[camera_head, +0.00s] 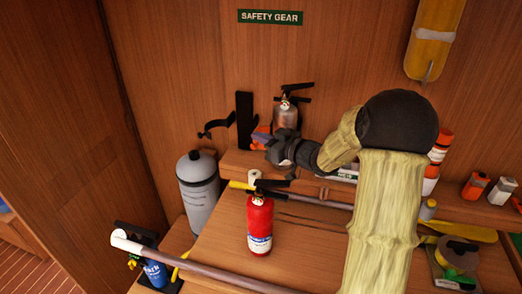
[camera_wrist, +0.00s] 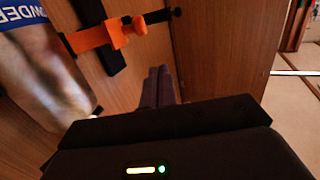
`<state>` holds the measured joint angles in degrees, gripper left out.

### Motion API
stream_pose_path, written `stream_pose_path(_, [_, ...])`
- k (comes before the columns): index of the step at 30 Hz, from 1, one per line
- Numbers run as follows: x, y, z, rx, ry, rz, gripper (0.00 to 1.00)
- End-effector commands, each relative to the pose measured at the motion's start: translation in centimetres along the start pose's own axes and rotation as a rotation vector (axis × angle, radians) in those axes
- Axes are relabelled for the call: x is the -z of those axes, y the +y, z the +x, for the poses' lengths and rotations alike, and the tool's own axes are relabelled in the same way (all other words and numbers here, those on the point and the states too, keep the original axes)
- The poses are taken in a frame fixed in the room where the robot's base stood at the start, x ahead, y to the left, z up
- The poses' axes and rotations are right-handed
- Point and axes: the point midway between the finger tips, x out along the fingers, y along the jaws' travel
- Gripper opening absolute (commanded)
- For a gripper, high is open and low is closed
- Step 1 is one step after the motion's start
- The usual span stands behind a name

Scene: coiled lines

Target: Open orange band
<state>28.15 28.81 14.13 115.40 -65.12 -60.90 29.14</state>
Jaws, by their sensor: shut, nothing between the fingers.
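An orange band (camera_wrist: 118,33) with a blocky orange clasp shows in the wrist view, crossing a black upright bracket (camera_wrist: 92,18). A black strap end reaches out past the clasp, away from the cylinder. In the head view the bracket (camera_head: 244,120) is on the wall, a dark curved strap (camera_head: 216,126) sticks out to its left, and some orange (camera_head: 262,137) shows beside my gripper. A silver extinguisher (camera_head: 286,116) stands right of the bracket; its body (camera_wrist: 45,70) fills the wrist view's left. My gripper (camera_wrist: 160,84) is shut and empty, just below the clasp, apart from it.
A red extinguisher (camera_head: 260,222) and a long pole (camera_head: 190,265) are in front of the shelf. A grey cylinder (camera_head: 198,185) stands at left. Orange-and-white items (camera_head: 475,185) sit at right. The wall left of the strap is clear.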

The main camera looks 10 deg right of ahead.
Motion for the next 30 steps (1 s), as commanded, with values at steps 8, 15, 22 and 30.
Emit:
stream_pose_path(8, [4.2,0.1,-0.4,-0.002,0.000,-0.001,0.00])
stream_pose_path(15, [4.7,0.1,-0.4,-0.001,-0.001,0.002,0.00])
stream_pose_path(22, [5.2,0.1,-0.4,-0.001,-0.001,0.002,0.00])
stream_pose_path(30, [9.7,0.1,-0.8,-0.001,-0.001,0.002,0.00])
